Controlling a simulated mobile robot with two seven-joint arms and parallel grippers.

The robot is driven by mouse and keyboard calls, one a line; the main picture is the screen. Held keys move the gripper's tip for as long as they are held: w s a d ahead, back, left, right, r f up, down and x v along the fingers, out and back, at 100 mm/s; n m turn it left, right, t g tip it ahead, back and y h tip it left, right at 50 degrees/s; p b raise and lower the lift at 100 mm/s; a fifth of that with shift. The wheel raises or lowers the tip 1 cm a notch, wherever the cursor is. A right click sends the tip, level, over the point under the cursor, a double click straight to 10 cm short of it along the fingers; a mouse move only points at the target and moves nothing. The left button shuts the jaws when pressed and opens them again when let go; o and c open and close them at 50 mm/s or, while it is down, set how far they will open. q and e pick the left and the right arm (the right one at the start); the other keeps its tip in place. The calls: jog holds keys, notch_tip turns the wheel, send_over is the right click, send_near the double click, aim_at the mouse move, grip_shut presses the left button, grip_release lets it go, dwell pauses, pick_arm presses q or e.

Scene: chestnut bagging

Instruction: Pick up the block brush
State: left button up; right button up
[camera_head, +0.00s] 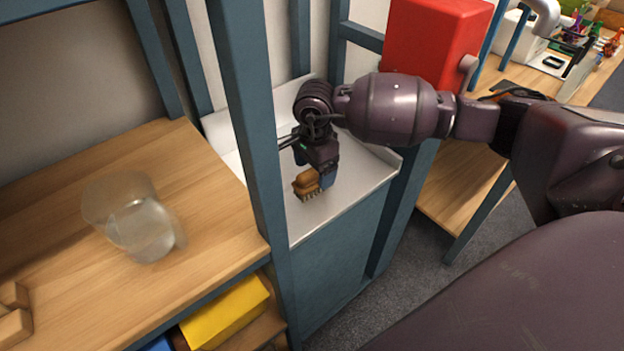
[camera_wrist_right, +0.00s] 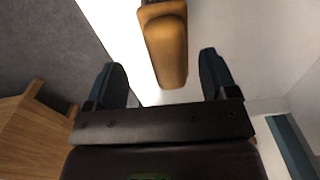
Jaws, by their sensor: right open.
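The block brush (camera_head: 308,184) has an orange-brown wooden body with dark bristles on its lower side. It lies in the white tray-like top (camera_head: 345,200) of a blue cabinet. My right gripper (camera_head: 318,172) is directly at the brush, reaching down from above. In the right wrist view the brush's wooden body (camera_wrist_right: 166,50) lies ahead of and between the two open fingers (camera_wrist_right: 165,85), with a gap on both sides. The fingers do not touch it there. The head view partly hides the brush behind the gripper. My left gripper is not in view.
Blue posts (camera_head: 250,120) stand left of my right arm. A clear glass container (camera_head: 135,215) is on the wooden shelf (camera_head: 60,240). A red box (camera_head: 432,40) stands behind my arm. A yellow object (camera_head: 225,312) lies on a lower shelf.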

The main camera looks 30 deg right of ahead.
aim_at(314, 171)
jog(key=f, duration=0.4)
jog(key=shift+w+d+f+b, duration=0.1)
jog(key=shift+w+f+b, duration=0.15)
jog(key=shift+w+b, duration=0.15)
jog(key=shift+f, duration=0.3)
jog(key=shift+c, duration=0.2)
jog(key=c, duration=0.7)
jog(key=shift+c, duration=1.6)
jog(key=shift+r, duration=0.2)
notch_tip(314, 171, up, 11)
jog(key=shift+f+p, duration=0.2)
jog(key=shift+p, duration=0.65)
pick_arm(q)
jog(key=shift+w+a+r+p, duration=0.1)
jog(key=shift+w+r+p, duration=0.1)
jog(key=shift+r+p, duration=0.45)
pick_arm(e)
notch_tip(314, 171, up, 9)
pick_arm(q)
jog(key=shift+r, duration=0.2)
